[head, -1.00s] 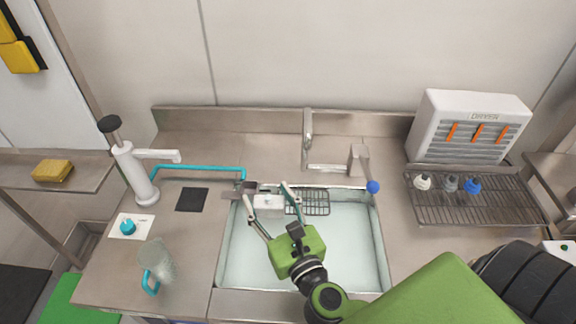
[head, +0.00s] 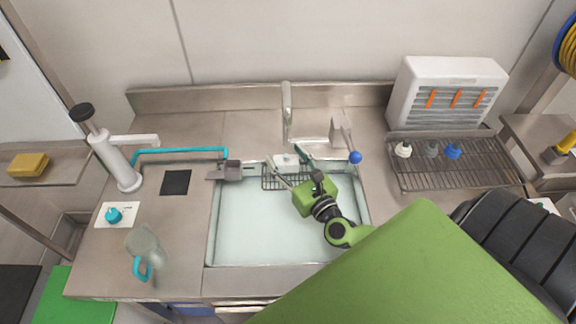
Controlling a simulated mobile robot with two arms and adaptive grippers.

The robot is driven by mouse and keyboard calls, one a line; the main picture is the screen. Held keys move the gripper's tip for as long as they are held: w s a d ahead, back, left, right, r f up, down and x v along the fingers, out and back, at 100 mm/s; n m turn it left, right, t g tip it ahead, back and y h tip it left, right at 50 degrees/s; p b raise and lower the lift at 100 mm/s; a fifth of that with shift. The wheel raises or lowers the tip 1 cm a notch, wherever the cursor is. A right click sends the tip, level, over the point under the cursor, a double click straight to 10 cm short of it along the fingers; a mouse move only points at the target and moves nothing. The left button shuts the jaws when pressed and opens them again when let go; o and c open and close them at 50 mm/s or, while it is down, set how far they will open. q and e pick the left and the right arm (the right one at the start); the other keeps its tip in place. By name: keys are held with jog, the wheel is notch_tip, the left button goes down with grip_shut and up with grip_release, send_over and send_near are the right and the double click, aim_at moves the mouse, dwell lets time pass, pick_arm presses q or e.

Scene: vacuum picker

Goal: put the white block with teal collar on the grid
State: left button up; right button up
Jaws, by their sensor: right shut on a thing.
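The white block (head: 286,160) is between the fingers of my right gripper (head: 287,158), at the back of the sink. Only its top and front show, and I cannot make out its teal collar. The right gripper is shut on it. A dark wire grid (head: 272,184) lies at the back of the sink, just below the block in the picture. The block appears above or at the grid's back edge; I cannot tell whether it touches. My left gripper is not in view.
A grey box (head: 232,170) with a teal pipe sits at the sink's back left corner. A tap (head: 287,110) and a blue-knobbed lever (head: 355,157) stand behind the sink (head: 245,235). A dryer (head: 447,92) and wire rack (head: 450,174) stand right. A jug (head: 146,245) stands left.

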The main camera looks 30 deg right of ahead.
aim_at(292, 171)
jog(key=f, duration=0.3)
jog(key=shift+w+d+f, duration=0.1)
jog(key=shift+d, duration=0.2)
jog(key=shift+f, duration=0.2)
pick_arm(q)
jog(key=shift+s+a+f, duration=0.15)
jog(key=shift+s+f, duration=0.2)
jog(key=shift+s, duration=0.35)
jog(key=shift+b, duration=0.3)
pick_arm(e)
jog(key=shift+f, duration=0.15)
jog(key=o, duration=1.3)
jog(key=shift+c, duration=0.2)
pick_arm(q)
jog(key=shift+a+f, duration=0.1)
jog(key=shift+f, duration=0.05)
